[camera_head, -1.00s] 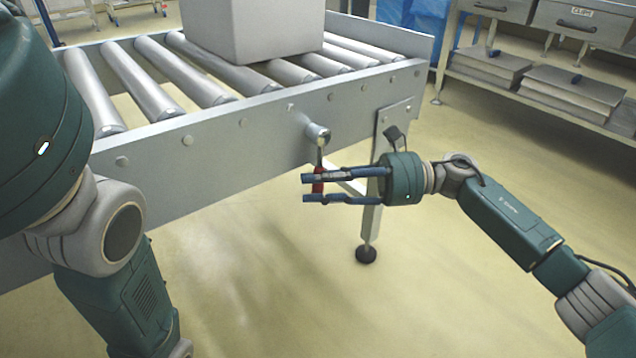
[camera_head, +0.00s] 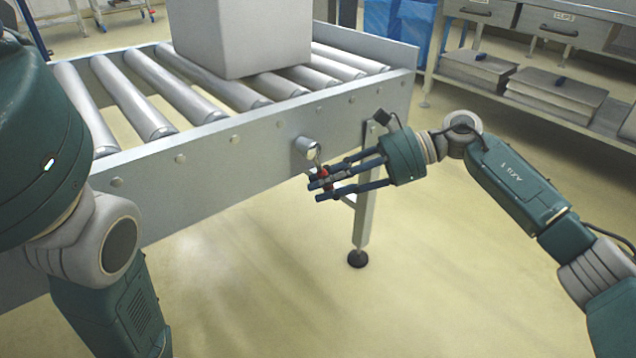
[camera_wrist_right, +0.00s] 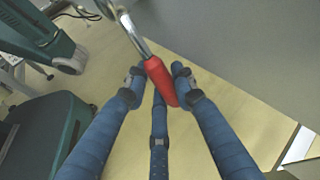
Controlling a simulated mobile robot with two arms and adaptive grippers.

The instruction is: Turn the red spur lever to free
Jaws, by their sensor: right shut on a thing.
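The red spur lever (camera_wrist_right: 160,80) has a metal rod and a red grip. It hangs from a round metal pivot (camera_head: 307,146) on the side rail of the roller conveyor. In the head view its red grip (camera_head: 324,172) shows only partly between my right fingers. My right gripper (camera_head: 322,184) is shut on the red grip, and the right wrist view shows the blue fingers on both sides of it. The rod slants from the upper left down to the grip in the wrist view. My left arm is at the left of the head view, but its gripper is not in view.
The roller conveyor (camera_head: 215,150) runs across the left and middle, with a grey box (camera_head: 243,40) on its rollers. A conveyor leg (camera_head: 363,215) stands just behind my right gripper. A shelf bench (camera_head: 560,80) stands at the back right. The floor in front is clear.

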